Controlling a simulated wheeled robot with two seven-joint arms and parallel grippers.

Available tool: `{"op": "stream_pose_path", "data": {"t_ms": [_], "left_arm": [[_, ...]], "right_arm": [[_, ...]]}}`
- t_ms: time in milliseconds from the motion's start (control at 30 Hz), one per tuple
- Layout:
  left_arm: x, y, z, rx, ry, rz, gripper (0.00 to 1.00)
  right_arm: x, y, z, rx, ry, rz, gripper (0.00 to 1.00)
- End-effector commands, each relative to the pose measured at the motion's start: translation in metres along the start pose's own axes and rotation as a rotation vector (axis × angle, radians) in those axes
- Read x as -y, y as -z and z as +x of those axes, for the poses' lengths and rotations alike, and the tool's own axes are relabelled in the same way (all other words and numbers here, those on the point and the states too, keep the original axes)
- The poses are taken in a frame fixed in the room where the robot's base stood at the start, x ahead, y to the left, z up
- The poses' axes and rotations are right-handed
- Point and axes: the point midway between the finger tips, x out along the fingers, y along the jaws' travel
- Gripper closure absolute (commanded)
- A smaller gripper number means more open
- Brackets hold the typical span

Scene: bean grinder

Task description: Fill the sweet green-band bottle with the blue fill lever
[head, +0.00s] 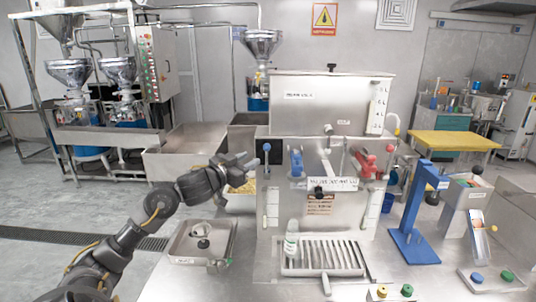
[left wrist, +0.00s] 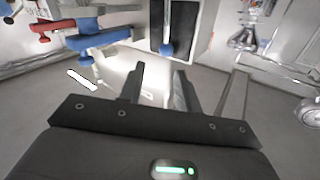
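A pale bottle with a green band (head: 291,245) stands upright at the left of the drip tray (head: 325,270), below the blue tap lever (head: 297,164) on the steel machine. That lever also shows in the left wrist view (left wrist: 95,38). A separate blue-knobbed lever (head: 266,148) stands at the machine's left side; a blue knob (left wrist: 167,48) shows beyond the fingertips in the left wrist view. My left gripper (head: 252,161) is beside the machine's left edge, close to the knobbed lever. Its fingers (left wrist: 160,85) are apart with nothing between them. My right gripper is out of view.
A red tap lever (head: 367,164) is on the machine's right. A shallow steel tray (head: 184,250) lies at the left of the table. A blue press stand (head: 413,225) stands at the right. Yellow knobs (head: 394,291) sit at the front edge, with green and blue knobs (head: 491,277) at right.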

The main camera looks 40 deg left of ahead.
Motion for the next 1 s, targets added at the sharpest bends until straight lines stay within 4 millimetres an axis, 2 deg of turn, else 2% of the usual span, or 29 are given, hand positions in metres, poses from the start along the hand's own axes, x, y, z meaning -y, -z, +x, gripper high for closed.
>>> {"op": "stream_pose_path", "data": {"t_ms": [167, 500, 600, 800, 1000], "left_arm": [[0.011, 0.0, 0.008, 0.004, 0.018, -0.003, 0.66], [0.012, 0.002, 0.071, 0.003, 0.017, -0.004, 0.66], [0.011, 0.001, 0.084, 0.005, 0.016, -0.002, 0.66], [0.011, -0.001, 0.098, 0.004, 0.016, 0.001, 0.66], [0.01, -0.002, 0.1, 0.004, 0.015, 0.002, 0.66]], "right_arm": [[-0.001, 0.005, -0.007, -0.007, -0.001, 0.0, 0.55], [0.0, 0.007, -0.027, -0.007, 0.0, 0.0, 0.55], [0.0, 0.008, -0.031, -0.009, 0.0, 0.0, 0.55], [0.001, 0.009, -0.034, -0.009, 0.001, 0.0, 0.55], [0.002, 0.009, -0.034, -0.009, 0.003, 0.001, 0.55]]}}
